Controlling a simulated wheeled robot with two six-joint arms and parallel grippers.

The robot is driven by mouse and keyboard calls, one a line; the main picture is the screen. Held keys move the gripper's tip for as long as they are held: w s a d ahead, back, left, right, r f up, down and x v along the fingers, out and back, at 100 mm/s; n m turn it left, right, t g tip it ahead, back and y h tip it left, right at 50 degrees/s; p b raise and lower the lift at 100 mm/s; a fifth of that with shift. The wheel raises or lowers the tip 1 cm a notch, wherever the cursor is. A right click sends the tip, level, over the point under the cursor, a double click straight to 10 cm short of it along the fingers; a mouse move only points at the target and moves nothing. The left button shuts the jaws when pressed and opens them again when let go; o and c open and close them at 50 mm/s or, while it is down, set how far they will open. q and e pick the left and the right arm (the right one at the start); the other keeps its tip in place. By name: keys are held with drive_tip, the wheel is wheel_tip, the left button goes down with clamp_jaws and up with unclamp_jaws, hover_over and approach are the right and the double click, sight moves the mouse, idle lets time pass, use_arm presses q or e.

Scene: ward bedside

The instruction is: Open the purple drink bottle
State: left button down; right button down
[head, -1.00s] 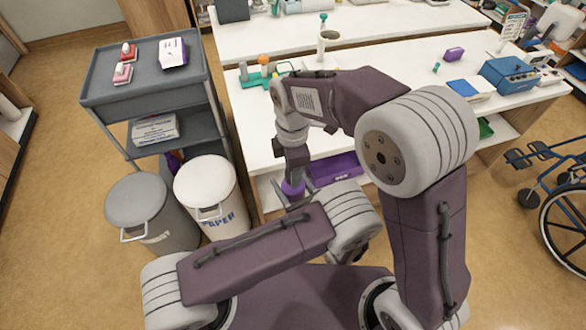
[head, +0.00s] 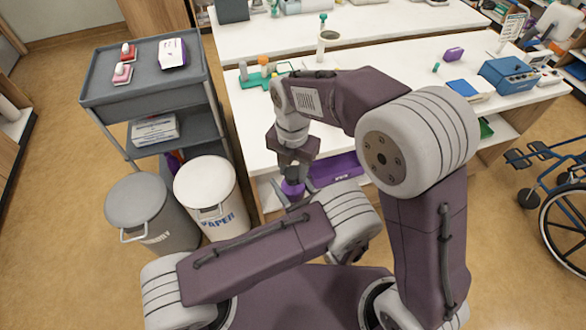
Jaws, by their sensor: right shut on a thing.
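The purple drink bottle (head: 292,188) is upright in the air in front of the white counter, with only a small purple part showing. My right gripper (head: 296,170) points down from above and is shut on the top of the bottle, where a grey part, seemingly the cap, shows between its fingers. My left gripper (head: 297,196) comes from below right, its dark fingers on either side of the bottle's body, seemingly shut on it. Much of the lower bottle is hidden by my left gripper and arm.
A grey cart (head: 110,95) and two lidded bins (head: 205,183) stand left.

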drive_tip(key=shift+r, duration=0.15)
drive_tip(key=shift+r, duration=0.95)
